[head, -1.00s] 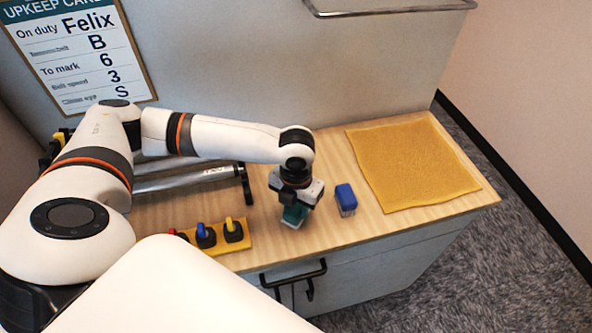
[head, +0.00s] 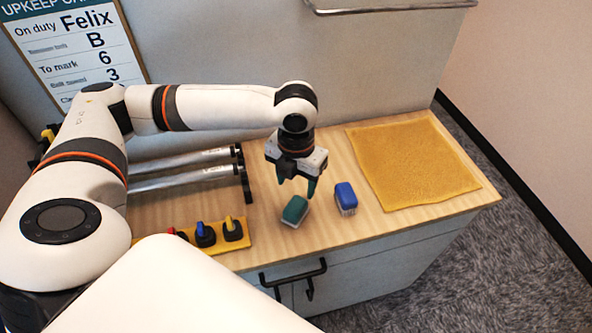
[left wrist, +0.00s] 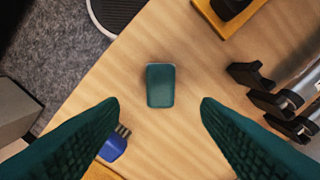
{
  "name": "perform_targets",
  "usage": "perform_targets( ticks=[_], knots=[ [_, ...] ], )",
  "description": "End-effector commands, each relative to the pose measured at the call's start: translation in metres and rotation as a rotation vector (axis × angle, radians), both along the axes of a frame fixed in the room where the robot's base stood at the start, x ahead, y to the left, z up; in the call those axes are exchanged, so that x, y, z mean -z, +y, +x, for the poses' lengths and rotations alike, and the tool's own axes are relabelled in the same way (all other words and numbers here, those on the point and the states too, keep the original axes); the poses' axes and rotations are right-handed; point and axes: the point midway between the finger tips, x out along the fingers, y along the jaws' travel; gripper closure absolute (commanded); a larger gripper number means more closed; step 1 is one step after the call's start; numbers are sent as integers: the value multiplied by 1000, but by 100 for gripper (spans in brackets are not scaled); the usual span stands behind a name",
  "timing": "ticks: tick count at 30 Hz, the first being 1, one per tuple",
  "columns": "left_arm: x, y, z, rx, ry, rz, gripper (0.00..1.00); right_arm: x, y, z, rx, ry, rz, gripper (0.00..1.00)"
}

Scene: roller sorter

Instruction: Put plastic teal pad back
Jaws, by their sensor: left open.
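The teal pad (head: 295,210) lies on the wooden worktop near its front edge, left of a blue brush. In the left wrist view the teal pad (left wrist: 160,85) lies flat and alone, beyond and between the fingertips. My left gripper (head: 298,190) is open and empty, a little above and behind the pad, not touching it. Its two dark teal fingers also show in the left wrist view (left wrist: 160,103), spread wide. My right gripper is not in view.
The blue brush (head: 346,197) stands close to the right of the pad. A yellow cloth (head: 412,162) covers the right of the worktop. Metal rollers (head: 190,170) lie at the left, behind a yellow holder (head: 238,245) with coloured knobs. A black handle (head: 293,273) is on the cabinet front.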

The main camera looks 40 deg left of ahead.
Motion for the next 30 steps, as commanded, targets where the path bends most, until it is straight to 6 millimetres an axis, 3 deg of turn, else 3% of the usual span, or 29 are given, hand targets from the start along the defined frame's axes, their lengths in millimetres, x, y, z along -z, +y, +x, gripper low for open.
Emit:
perform_targets(
  ticks=[3,9,30],
  knots=[
    [-19,0,1,0,-2,0,42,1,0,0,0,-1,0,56],
    [-32,0,0,1,0,1,42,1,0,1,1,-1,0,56],
    [-32,0,0,0,1,1,42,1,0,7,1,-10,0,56]
  ],
)
